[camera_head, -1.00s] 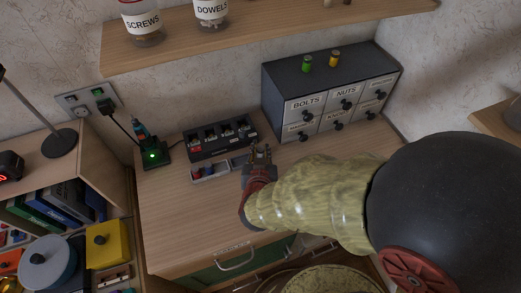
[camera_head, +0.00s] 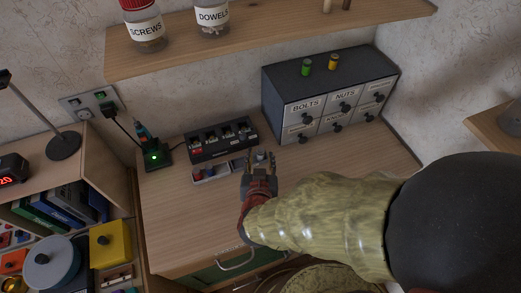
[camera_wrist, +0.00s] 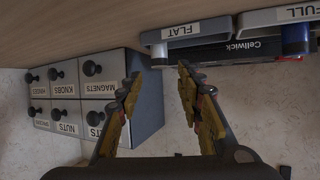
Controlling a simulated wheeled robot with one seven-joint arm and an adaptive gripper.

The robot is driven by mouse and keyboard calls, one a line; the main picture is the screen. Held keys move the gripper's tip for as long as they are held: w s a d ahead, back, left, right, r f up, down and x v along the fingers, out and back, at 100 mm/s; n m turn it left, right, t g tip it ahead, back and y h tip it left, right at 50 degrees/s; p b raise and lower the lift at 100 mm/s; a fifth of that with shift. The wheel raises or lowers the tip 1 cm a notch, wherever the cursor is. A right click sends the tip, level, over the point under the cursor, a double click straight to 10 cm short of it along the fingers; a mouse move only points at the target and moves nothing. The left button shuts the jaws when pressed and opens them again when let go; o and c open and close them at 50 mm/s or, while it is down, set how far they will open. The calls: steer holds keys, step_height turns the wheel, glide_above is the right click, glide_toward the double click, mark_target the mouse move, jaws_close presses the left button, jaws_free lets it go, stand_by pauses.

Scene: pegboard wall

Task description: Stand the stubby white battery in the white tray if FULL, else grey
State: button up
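My gripper (camera_head: 259,172) is open and empty, just in front of the small trays on the desk; its parted fingers (camera_wrist: 160,80) also show in the wrist view. A pale stubby cylinder (camera_head: 260,156), seemingly the white battery, stands upright beyond the fingertips, apart from them. It appears to be at the right end of the grey tray labelled FLAT (camera_wrist: 205,39); the wrist view shows a dim cylinder (camera_wrist: 159,56) there. The white tray labelled FULL (camera_wrist: 268,20) is beside it and holds a blue cylinder (camera_wrist: 296,38). The stubby battery's own markings cannot be read.
A dark Cellwick box (camera_head: 223,139) with several slots stands behind the trays. The labelled drawer cabinet (camera_head: 330,95) is at the right, with green and yellow cylinders on top. A charger with a green light (camera_head: 154,155) is at the left. The desk front is clear.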

steer(key=p+v, duration=0.3)
steer(key=v, duration=0.5)
steer(key=w+r+g+y, duration=0.4)
steer(key=r, duration=0.7)
steer(key=s+d+r+g+h, duration=0.1)
steer(key=s+d, duration=0.4)
steer(key=d, duration=0.6)
steer(key=s+d+r+g+h, duration=0.2)
steer(key=s+d, duration=0.4)
steer(key=d, duration=0.5)
step_height(320, 180, up, 2)
steer(key=shift+d+r+m+h, duration=0.1)
steer(key=shift+d+m+h, duration=0.25)
steer(key=shift+h, duration=0.55)
steer(key=shift+c, duration=0.8)
